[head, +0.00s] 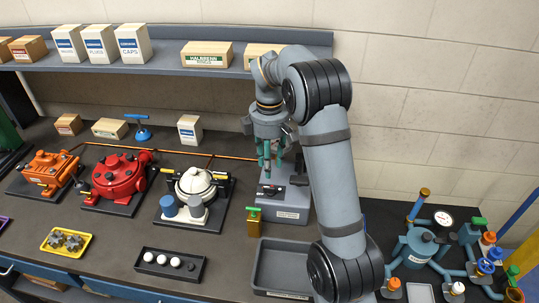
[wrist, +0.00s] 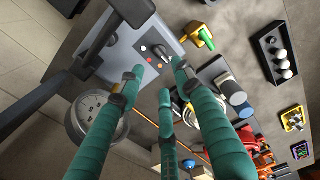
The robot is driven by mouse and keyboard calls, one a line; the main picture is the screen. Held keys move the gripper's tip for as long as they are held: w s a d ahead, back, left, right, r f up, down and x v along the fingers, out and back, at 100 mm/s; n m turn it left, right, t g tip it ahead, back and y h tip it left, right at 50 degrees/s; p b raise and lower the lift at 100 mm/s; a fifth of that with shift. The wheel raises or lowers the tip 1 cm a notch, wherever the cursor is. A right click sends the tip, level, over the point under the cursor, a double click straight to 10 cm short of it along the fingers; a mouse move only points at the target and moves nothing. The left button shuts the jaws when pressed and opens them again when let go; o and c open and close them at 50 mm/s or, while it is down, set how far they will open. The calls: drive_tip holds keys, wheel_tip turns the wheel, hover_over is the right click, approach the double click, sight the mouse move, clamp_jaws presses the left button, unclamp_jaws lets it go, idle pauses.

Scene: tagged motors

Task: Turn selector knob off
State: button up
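The grey control box (head: 285,213) stands on the bench below my gripper. Its grey face also shows in the wrist view (wrist: 126,50). A dark selector knob (wrist: 163,52) sits on that face beside small coloured dots. In the head view the knob is too small to make out clearly. My gripper (head: 268,165) hangs above and toward the back of the box. In the wrist view its three teal fingers (wrist: 160,82) are spread apart, with nothing between them. The fingertips appear close to the knob, but I cannot tell if any touches.
A white motor (head: 195,184), a red motor (head: 118,180) and an orange motor (head: 50,170) stand to the left. A grey tray (head: 262,270) lies in front of the box. A round gauge (wrist: 92,104) shows beside the box. A blue-grey pipe assembly (head: 420,245) stands right of my arm.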

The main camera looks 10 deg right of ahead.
sight(269, 190)
drive_tip(key=shift+r, duration=1.65)
drive_tip(key=shift+f, duration=0.15)
wheel_tip(269, 190, down, 12)
drive_tip(key=shift+r, duration=0.1)
